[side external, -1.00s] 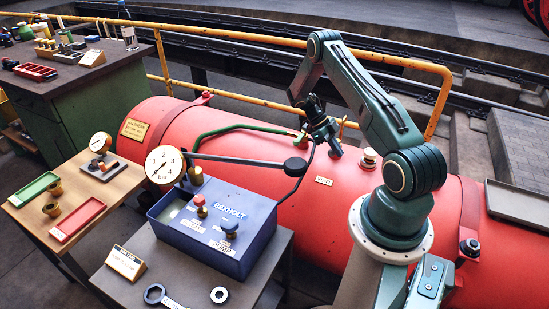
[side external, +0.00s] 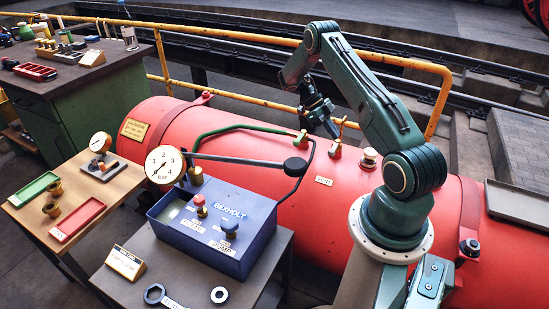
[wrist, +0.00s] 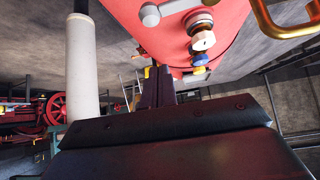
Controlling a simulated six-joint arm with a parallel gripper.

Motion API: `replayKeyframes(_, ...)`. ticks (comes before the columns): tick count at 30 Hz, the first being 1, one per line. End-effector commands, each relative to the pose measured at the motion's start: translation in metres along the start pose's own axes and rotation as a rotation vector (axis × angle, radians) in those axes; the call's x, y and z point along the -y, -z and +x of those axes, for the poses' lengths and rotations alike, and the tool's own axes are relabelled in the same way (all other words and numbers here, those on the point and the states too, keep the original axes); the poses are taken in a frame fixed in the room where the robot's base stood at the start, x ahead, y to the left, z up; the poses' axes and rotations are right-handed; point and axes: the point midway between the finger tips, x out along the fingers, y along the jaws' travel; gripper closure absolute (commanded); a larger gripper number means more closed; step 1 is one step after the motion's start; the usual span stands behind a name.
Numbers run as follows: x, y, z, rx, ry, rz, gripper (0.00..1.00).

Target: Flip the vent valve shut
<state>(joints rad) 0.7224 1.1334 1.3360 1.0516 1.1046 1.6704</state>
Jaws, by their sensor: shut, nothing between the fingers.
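The vent valve (side external: 336,149) is a small brass fitting on top of the red boiler, behind the white label plate (side external: 323,181). A thin yellow piece (side external: 342,126) stands up beside it; I cannot tell whether it is the valve's lever. My gripper (side external: 333,134) is shut and empty, tilted down just above and left of the fitting. Whether it touches is unclear. In the wrist view the dark fingers (wrist: 157,86) are together, pointing towards the red boiler (wrist: 170,30). The valve's position cannot be read clearly there.
A green pipe (side external: 240,127) ends at a brass fitting (side external: 301,139) left of my gripper. A brass-and-white fitting (side external: 369,157) stands to the right. A yellow railing (side external: 260,42) runs behind. The blue pump box (side external: 215,240) and pressure gauge (side external: 163,165) are in front.

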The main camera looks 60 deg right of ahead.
Motion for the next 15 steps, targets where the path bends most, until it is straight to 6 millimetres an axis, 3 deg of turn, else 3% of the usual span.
replayKeyframes(6, 0.001, 0.0, -0.014, 0.0, 0.0, -0.001, 1.0)
replayKeyframes(15, 0.0, 0.0, -0.019, 0.0, -0.002, 0.001, 1.0)
